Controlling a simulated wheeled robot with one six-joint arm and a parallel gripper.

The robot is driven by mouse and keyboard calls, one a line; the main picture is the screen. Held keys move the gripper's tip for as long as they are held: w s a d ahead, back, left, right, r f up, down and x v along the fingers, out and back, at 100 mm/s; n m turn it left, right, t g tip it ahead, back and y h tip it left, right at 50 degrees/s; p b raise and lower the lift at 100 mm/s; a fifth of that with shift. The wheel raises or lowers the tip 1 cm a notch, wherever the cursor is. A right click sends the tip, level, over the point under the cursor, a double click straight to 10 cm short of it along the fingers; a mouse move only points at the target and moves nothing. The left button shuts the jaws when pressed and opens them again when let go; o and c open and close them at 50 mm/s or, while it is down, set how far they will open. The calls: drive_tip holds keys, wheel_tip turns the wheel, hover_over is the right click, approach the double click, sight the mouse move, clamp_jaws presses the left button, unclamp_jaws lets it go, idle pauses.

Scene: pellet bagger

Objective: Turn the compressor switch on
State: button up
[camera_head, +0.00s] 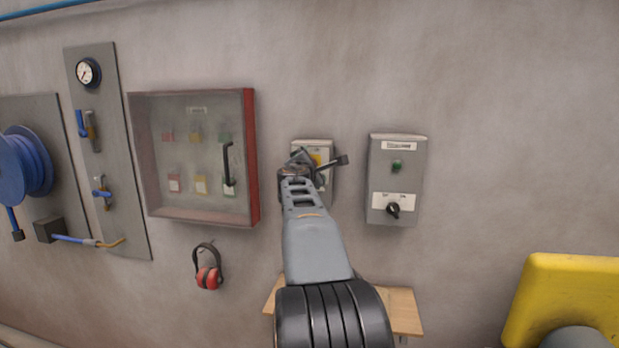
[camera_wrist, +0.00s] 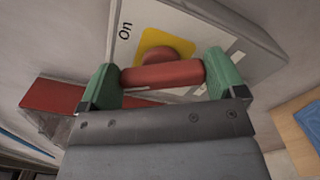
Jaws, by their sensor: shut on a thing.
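A small grey switch box (camera_head: 312,144) hangs on the wall in the head view, largely hidden behind my gripper (camera_head: 318,163). In the wrist view the box face (camera_wrist: 198,25) carries a yellow plate (camera_wrist: 150,42), a red rotary handle (camera_wrist: 163,75) and the word "On" to the left of the plate. My gripper (camera_wrist: 162,78) has its green fingertips closed on the two ends of the red handle's bar. The bar lies across the lower part of the yellow plate. The box's own name label is not readable.
A grey control box (camera_head: 397,165) with a green light and a black knob hangs to the right. A red-framed cabinet (camera_head: 250,160) hangs to the left. Red ear defenders (camera_head: 208,277) hang below it. A wooden shelf (camera_head: 404,310) is underneath. A yellow object (camera_head: 570,295) stands lower right.

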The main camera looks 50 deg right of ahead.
drive_tip(key=m+b, duration=0.2)
drive_tip(key=m, duration=0.1)
drive_tip(key=shift+f+b, duration=0.3)
drive_tip(key=shift+m+b, duration=0.9)
drive_tip(key=shift+m, duration=0.9)
drive_tip(key=o, duration=0.6)
drive_tip(key=shift+r, duration=0.1)
drive_tip(key=shift+o, duration=0.2)
drive_tip(key=shift+s+a, duration=0.1)
drive_tip(key=b+v, duration=0.4)
drive_tip(key=v, duration=0.9)
drive_tip(key=shift+a, duration=0.25)
drive_tip(key=shift+s, duration=0.15)
